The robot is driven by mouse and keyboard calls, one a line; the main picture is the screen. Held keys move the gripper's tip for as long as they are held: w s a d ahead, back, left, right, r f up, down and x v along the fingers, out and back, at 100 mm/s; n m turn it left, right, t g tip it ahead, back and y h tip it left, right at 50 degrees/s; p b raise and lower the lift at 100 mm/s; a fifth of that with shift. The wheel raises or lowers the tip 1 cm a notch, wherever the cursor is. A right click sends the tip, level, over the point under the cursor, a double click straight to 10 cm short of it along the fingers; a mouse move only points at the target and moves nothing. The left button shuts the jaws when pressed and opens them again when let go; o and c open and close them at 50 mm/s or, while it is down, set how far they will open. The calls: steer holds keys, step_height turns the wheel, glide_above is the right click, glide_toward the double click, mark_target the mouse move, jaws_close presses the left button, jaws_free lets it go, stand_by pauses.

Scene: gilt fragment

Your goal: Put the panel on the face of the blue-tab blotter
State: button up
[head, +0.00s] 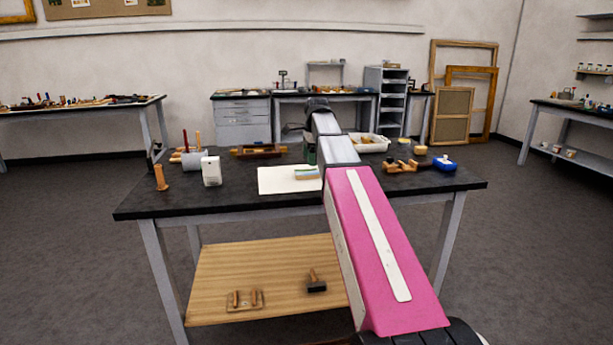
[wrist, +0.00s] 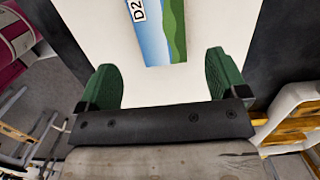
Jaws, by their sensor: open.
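A small painted panel (head: 307,171) lies on or just above a white sheet (head: 275,183) that looks like a blotter, near the middle of the dark table. In the wrist view the panel (wrist: 163,28) shows blue sky, a green hill and a label reading "D2"; its far end is cut off. My gripper (wrist: 160,62) is open above the white sheet (wrist: 110,35), its green fingers apart. The panel's near edge is between or just beyond the fingertips, not gripped. In the head view my arm hides most of the gripper. I see no blue tab on the sheet.
On the table (head: 235,205), a white box (head: 211,171) and a wooden peg (head: 160,178) stand left. A white tray (head: 372,143), wooden tools (head: 405,166) and a blue-and-white item (head: 445,163) are right. The front left of the table is clear.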

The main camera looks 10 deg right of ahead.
mark_target(307, 172)
steer(key=shift+w+a+f, duration=0.1)
steer(key=shift+a+f, duration=0.1)
steer(key=shift+f, duration=0.75)
steer(key=shift+s+a+f, duration=0.1)
steer(key=shift+a+f, duration=0.1)
steer(key=shift+f, duration=0.75)
steer(key=shift+w+a+f, duration=0.1)
steer(key=shift+a+f, duration=0.1)
steer(key=shift+f, duration=0.75)
steer(key=c, duration=1.1)
steer(key=shift+r, duration=0.15)
